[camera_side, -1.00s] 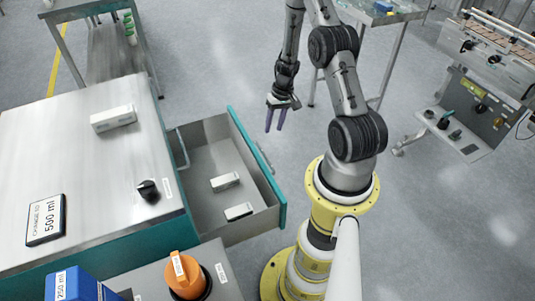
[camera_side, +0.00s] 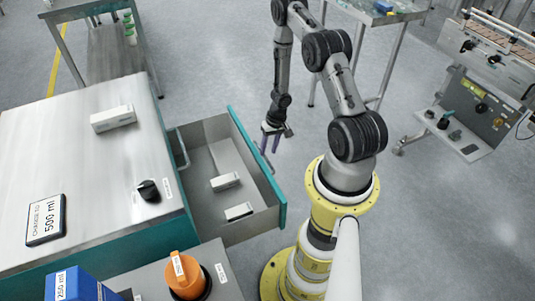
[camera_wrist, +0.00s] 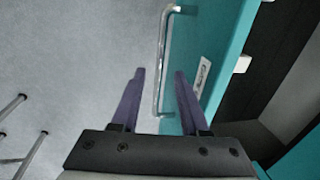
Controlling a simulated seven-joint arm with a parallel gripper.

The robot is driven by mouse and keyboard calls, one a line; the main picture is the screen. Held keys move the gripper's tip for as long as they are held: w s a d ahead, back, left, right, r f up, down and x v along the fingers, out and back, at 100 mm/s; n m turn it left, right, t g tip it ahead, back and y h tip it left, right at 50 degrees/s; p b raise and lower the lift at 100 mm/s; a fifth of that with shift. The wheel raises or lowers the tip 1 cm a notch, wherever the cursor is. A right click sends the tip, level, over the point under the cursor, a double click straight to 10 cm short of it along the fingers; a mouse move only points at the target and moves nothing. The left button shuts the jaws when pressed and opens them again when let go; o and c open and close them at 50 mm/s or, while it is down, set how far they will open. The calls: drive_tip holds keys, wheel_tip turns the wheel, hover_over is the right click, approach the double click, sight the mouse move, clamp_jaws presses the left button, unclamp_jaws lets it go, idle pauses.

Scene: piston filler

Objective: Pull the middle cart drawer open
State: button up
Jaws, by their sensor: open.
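A teal-fronted cart drawer (camera_side: 245,140) stands pulled out, with two small white boxes (camera_side: 225,181) inside. I cannot tell for sure whether it is the middle one. Its metal bar handle (camera_side: 261,154) is on the outer face. My gripper (camera_side: 270,143) is open at the far end of this handle, pointing down. In the wrist view the handle (camera_wrist: 163,50) runs between the two dark fingers of my gripper (camera_wrist: 160,73), with a gap on both sides. The teal drawer front (camera_wrist: 220,55) is right of the fingers and bears a pale label (camera_wrist: 201,77).
Another bar handle (camera_side: 182,148) is on the cart's face behind the open drawer. The floor beyond the drawer is clear.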

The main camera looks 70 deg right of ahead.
drive_tip(key=shift+w+a+f, duration=0.1)
drive_tip(key=shift+w+f, duration=0.05)
drive_tip(key=shift+f, duration=0.55)
drive_tip(key=shift+w+a+f, duration=0.1)
drive_tip(key=shift+f, duration=0.6)
drive_tip(key=shift+c, duration=0.3)
clamp_jaws()
